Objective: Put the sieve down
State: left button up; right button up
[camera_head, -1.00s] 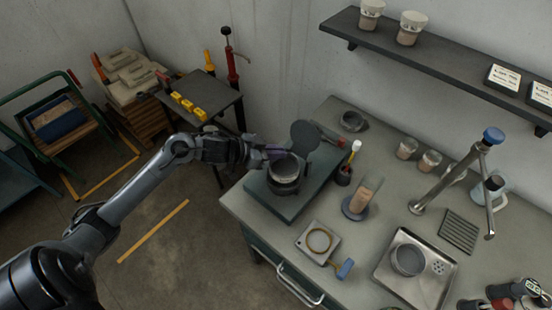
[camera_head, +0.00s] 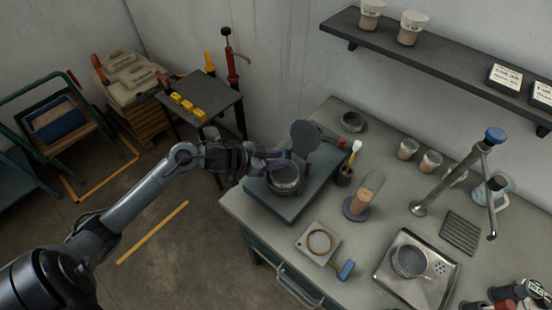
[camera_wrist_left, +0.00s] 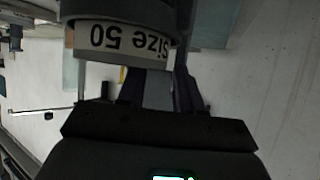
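The sieve (camera_head: 284,178) is a round grey metal pan at the end of my left arm, over the dark green base plate (camera_head: 297,207) on the bench's left side. In the left wrist view the sieve (camera_wrist_left: 125,40) fills the upper left, with an upside-down "Size 50" label. My left gripper (camera_head: 275,163) is at its upper left wall and appears shut on it. Its fingers also show in the left wrist view (camera_wrist_left: 160,90); their tips are partly hidden by the sieve. Whether the sieve's underside touches what is below is hidden. My right gripper is not in view.
A round dark plate (camera_head: 305,137) stands upright just behind the sieve. A brush pot (camera_head: 343,175) and a glass cylinder (camera_head: 365,194) stand to the right. A square plate with a ring (camera_head: 319,243) lies in front. A metal tray (camera_head: 440,289) holds a mesh-bottomed pan (camera_head: 408,262).

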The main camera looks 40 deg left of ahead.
pick_arm(q)
jog(key=shift+s+r, duration=0.1)
jog(key=p+v, duration=0.2)
jog(key=v, duration=0.9)
jog(key=s+d+f+n+y, duration=0.1)
jog(key=s+d+f+y, duration=0.1)
jog(key=f, duration=0.1)
jog(key=s+d+f+n+g+y, duration=0.1)
jog(key=d+f+y, duration=0.1)
jog(key=f, duration=0.1)
jog(key=s+d+f+n+y, duration=0.1)
jog(key=s+d+f+y, duration=0.1)
jog(key=d+f, duration=0.1)
jog(key=shift+s+f+g, duration=0.1)
jog(key=shift+s+g, duration=0.2)
jog(key=shift+s, duration=0.05)
jog(key=s+d+f+g, duration=0.2)
jog(key=s+d+g, duration=0.3)
jog(key=s+d, duration=0.4)
jog(key=shift+s+f+n+g+h, duration=0.2)
jog(key=shift+s+n+g+h, duration=0.1)
jog(key=shift+s, duration=0.45)
